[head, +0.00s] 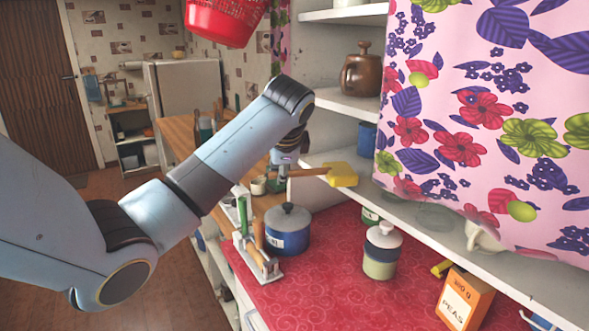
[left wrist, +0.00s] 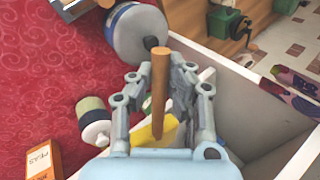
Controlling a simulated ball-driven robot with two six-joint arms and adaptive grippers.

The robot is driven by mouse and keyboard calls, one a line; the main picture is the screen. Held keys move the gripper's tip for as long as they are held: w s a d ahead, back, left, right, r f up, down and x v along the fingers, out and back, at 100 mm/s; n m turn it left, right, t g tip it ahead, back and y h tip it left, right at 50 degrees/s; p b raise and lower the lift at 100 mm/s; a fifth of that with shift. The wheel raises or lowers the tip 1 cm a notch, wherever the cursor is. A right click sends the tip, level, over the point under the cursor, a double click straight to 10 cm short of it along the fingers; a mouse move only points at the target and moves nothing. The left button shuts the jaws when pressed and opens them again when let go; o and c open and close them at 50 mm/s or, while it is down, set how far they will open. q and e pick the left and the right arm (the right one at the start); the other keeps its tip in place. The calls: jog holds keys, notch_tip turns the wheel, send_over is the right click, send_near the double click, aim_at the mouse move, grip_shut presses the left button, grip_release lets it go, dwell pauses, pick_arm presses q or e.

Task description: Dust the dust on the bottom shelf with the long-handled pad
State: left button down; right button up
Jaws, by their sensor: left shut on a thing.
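The long-handled pad has a wooden handle (head: 310,171) and a yellow pad (head: 342,174). My left gripper (head: 286,172) is shut on the handle, with the pad pointing right, at the left end of the bottom shelf (head: 525,272). I cannot tell whether the pad touches the shelf. In the left wrist view the handle (left wrist: 160,85) stands between the fingers (left wrist: 158,78), and the yellow pad (left wrist: 152,131) is partly hidden behind them. A dull greyish patch (head: 436,217), which looks like dust, lies on the bottom shelf below the curtain. My right gripper is out of view.
A flowered curtain (head: 480,110) hangs before the shelves. A white cup (head: 484,238) stands on the bottom shelf, right of the patch. On the red counter (head: 330,290) below are a blue pot (head: 287,232), a lidded jar (head: 381,252) and a peas box (head: 465,300).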

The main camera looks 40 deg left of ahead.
pick_arm(q)
jog(key=s+a, duration=0.2)
jog(key=s, duration=0.6)
jog(key=shift+a, duration=0.15)
jog(key=w+d+n+g+b, duration=0.1)
jog(key=w+n+b, duration=0.1)
jog(key=w, duration=1.3)
jog(key=shift+w+f+y, duration=0.3)
jog(key=shift+f+y, duration=0.05)
jog(key=shift+y, duration=0.05)
jog(key=shift+f, duration=0.4)
dwell(0.8)
